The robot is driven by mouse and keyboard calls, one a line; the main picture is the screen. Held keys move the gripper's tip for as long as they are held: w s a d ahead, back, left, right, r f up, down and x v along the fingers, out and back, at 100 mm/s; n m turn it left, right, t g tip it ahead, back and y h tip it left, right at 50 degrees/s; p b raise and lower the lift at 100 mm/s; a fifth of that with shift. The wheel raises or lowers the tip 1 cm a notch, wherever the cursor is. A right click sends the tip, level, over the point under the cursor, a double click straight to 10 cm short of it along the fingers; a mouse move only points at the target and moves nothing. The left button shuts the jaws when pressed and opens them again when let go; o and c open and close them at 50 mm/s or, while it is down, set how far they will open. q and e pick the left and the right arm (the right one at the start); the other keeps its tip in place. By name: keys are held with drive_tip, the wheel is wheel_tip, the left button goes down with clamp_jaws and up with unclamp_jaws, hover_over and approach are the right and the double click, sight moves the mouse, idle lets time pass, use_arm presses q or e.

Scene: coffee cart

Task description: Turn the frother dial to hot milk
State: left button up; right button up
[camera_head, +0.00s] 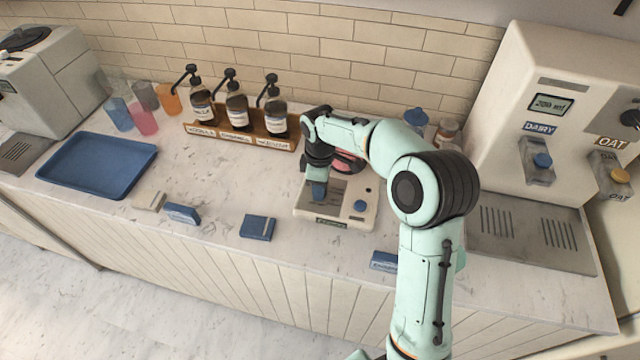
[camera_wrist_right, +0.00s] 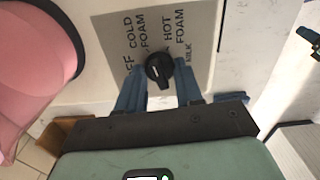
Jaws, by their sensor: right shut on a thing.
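The frother (camera_head: 337,206) is a low white unit with a grey panel on the counter, in the middle of the head view. Its black dial (camera_wrist_right: 159,68) shows in the right wrist view, below printed labels for cold foam, hot foam and milk; part of the lettering is cut or hidden. My right gripper (camera_head: 318,188) reaches down over the panel. In the right wrist view its blue fingers (camera_wrist_right: 159,78) stand on either side of the dial and are shut on it. I cannot clearly read the dial's pointer. My left gripper is not in view.
A pink pitcher (camera_wrist_right: 38,65) is close beside the dial in the wrist view. Syrup bottles (camera_head: 237,108) stand behind to the left. Small blue boxes (camera_head: 257,227) lie along the front edge. A milk dispenser (camera_head: 550,110) stands right, a blue tray (camera_head: 60,180) left.

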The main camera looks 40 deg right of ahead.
drive_tip(key=m, duration=0.5)
drive_tip(key=shift+w+r+m, duration=0.1)
drive_tip(key=shift+m, duration=0.3)
drive_tip(key=m, duration=0.5)
drive_tip(key=shift+d, duration=0.1)
drive_tip(key=m, duration=0.5)
drive_tip(key=shift+m+p, duration=0.3)
drive_tip(key=shift+m, duration=0.1)
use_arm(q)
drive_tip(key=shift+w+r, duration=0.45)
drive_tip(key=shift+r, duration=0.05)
use_arm(e)
drive_tip(key=shift+d+m, duration=0.1)
drive_tip(key=shift+m, duration=2.1)
drive_tip(key=o, duration=1)
drive_tip(key=shift+o, duration=0.2)
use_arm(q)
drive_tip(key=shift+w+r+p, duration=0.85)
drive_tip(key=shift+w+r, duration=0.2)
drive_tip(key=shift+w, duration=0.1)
use_arm(e)
wheel_tip(320, 180, up, 13)
drive_tip(key=shift+r, duration=0.15)
